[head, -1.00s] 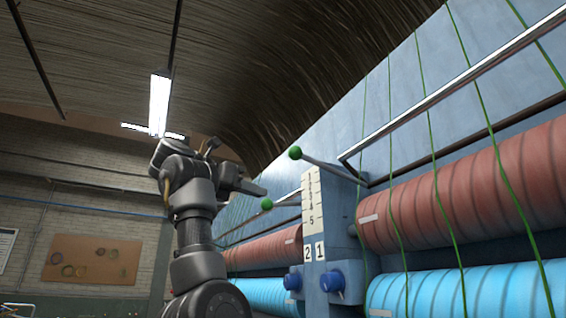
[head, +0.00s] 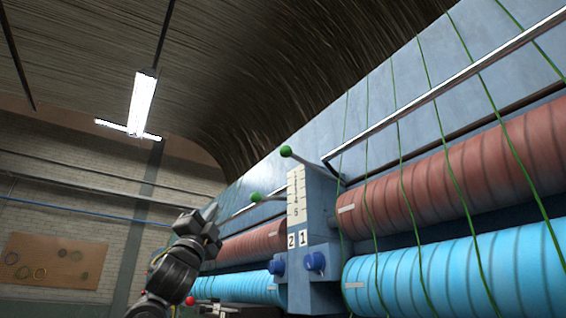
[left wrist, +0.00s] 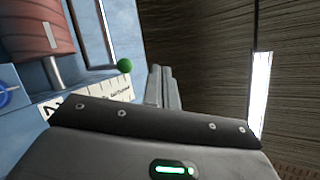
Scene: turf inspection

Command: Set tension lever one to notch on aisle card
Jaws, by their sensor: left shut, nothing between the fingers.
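Two levers with green ball knobs stick out from a blue-grey post. The lever with the higher knob (head: 286,151) is on the side above plate 1 (head: 303,238); the other, lower knob (head: 256,197) is on the side of plate 2 (head: 291,240). A white notch scale (head: 296,195) with numbers down to 5 is on the post front. My left gripper (head: 210,212) is shut and empty, left of the knobs and apart from them. In the left wrist view its fingers (left wrist: 162,88) are together beside a green knob (left wrist: 124,66). I cannot make out an aisle card. My right gripper is out of view.
Blue knobs (head: 315,261) sit low on the post. Red rolls (head: 440,175) and bright blue rolls (head: 450,270) flank it, with green strands and a metal rail (head: 450,85) across. A pinboard (head: 55,261) hangs on the brick wall.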

